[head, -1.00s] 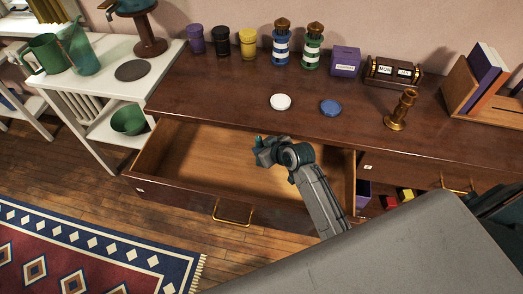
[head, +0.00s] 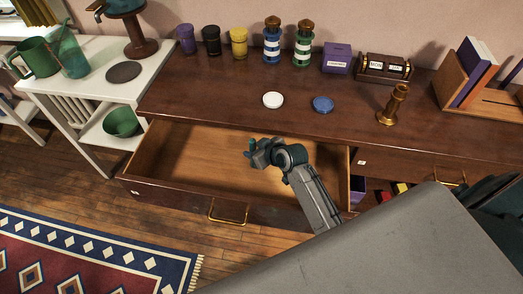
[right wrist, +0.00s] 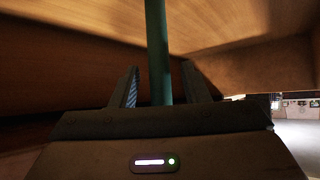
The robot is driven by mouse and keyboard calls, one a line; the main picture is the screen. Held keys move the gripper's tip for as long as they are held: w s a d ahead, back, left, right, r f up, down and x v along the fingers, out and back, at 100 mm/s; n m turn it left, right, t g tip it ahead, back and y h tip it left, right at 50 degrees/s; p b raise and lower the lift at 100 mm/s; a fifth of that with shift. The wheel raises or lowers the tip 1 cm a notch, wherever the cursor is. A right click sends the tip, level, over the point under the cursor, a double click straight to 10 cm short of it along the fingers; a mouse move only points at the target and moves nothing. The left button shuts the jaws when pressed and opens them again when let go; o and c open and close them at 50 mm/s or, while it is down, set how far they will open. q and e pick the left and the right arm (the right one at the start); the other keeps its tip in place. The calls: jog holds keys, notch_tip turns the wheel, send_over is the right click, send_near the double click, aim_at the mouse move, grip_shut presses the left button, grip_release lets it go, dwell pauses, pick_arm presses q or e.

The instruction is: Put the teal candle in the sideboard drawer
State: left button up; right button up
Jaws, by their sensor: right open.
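The teal candle (head: 250,146) shows as a small upright bit at the tip of my right gripper in the head view. In the right wrist view the candle (right wrist: 157,50) is a long thin stick between the two fingers, with a gap on each side. My right gripper (head: 256,152) is open, and it is inside the pulled-out sideboard drawer (head: 165,190), above its wooden floor. The gripper fingers (right wrist: 160,88) also show in the right wrist view. Whether the candle rests on the drawer floor is hard to tell. My left gripper is not in view.
The sideboard top (head: 215,95) holds a white disc (head: 273,99), a blue disc (head: 323,104) and a brass candlestick (head: 393,105). Cups, striped lighthouses and a purple box (head: 337,58) stand along the back. The drawer is otherwise empty. A white side table (head: 85,85) stands left.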

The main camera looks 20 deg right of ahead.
jog(key=v, duration=1.2)
jog(key=shift+c, duration=0.2)
dwell(0.8)
